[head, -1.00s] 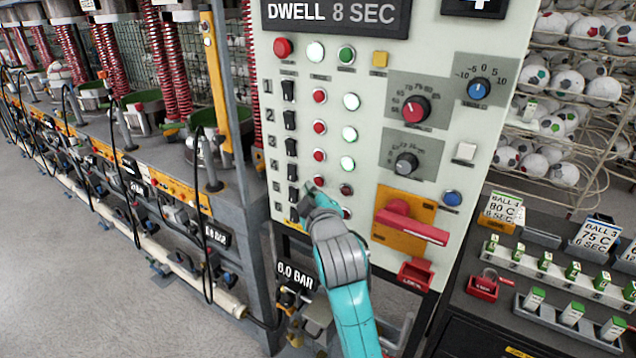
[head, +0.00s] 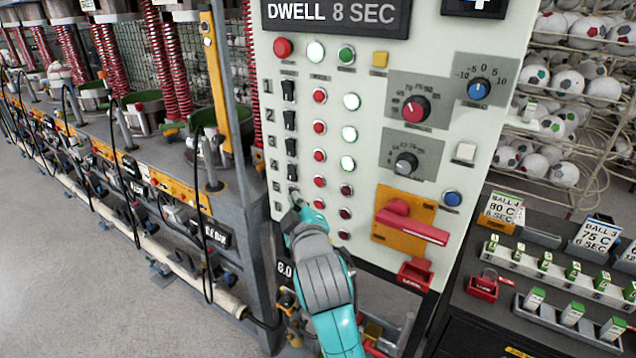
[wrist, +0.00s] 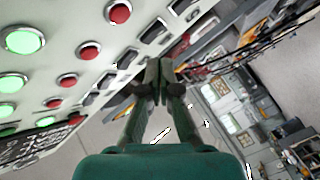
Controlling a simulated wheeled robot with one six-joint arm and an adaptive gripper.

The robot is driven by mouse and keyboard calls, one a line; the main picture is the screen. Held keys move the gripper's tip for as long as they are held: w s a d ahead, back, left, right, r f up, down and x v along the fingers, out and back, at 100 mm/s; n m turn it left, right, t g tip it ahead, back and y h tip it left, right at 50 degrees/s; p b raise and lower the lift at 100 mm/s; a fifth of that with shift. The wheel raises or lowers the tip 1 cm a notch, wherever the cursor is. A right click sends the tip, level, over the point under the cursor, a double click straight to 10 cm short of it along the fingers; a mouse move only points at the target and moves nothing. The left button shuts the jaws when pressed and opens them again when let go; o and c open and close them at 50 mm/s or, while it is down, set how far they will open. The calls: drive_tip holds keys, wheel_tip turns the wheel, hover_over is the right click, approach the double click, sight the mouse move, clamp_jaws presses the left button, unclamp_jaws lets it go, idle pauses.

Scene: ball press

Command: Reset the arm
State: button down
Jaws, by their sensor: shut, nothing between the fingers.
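My teal and grey arm reaches up from the bottom of the head view. Its gripper (head: 296,205) is at the lower left of the pale control panel (head: 425,40), over the bottom black switch of the left column, which it partly hides. In the wrist view my gripper (wrist: 160,75) has its fingers together and empty, in front of the panel's row of black switches. I cannot tell whether the fingertips touch the panel.
The panel has red buttons (head: 320,95) and lit pale lamps (head: 350,102) in rows, knobs, and a red rotary handle (head: 412,225). A press frame (head: 232,120) stands left. A dark bench (head: 470,310) with ball cards stands right. Grey floor (head: 60,280) is open at lower left.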

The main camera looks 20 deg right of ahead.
idle(0.7)
drive_tip(key=s+f+m+g+y, duration=0.1)
drive_tip(key=s+f+m+y, duration=0.1)
drive_tip(key=s+f, duration=2.05)
drive_tip(key=s+d+m+g, duration=0.1)
drive_tip(key=s+m, duration=0.5)
drive_tip(key=s, duration=2.3)
drive_tip(key=shift+s+d+f, duration=0.2)
drive_tip(key=shift+s, duration=0.05)
